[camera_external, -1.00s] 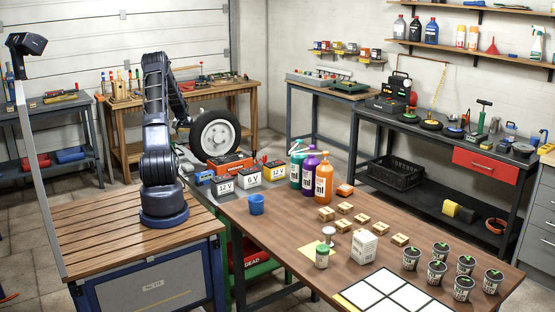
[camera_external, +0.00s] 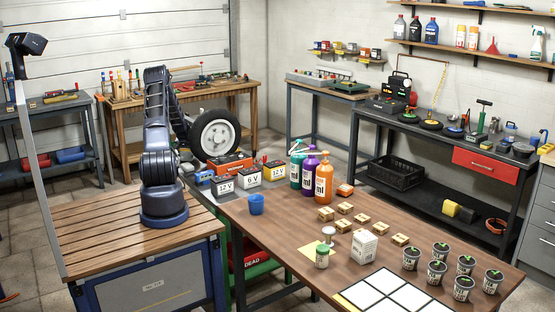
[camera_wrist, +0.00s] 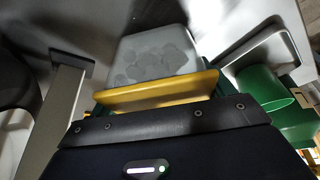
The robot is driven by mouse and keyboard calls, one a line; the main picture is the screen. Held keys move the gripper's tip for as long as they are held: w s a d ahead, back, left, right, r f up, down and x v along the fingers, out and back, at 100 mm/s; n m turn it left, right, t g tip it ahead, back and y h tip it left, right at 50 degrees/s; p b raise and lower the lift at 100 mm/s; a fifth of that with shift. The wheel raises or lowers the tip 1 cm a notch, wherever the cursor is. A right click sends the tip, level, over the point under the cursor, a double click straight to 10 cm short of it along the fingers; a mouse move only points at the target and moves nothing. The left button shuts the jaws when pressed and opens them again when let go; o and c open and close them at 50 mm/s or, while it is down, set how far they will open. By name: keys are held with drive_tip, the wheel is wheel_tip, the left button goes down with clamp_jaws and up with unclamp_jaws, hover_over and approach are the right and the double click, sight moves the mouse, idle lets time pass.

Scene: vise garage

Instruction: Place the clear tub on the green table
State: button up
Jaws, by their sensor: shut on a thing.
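The clear tub (camera_wrist: 150,50) shows in the wrist view as a pale, see-through box with several round grey shapes in it. It lies straight ahead of my gripper (camera_wrist: 157,88), and a yellow strip (camera_wrist: 165,92) with green at its edges crosses its near side. My gripper is shut on the tub; the contact itself is hard to see. In the external view, my arm hides the gripper and tub.
Batteries (camera_external: 250,175) and pump bottles (camera_external: 324,180) stand near the brown table's far end. A wheel (camera_external: 214,136) is behind my arm. In the wrist view, a green cylinder (camera_wrist: 262,88) is at right.

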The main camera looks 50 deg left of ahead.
drive_tip(key=shift+f, duration=0.1)
drive_tip(key=o, duration=1.2)
drive_tip(key=shift+o, duration=0.2)
drive_tip(key=v, duration=1.2)
drive_tip(key=shift+w+a+r, duration=0.1)
drive_tip(key=shift+r, duration=0.15)
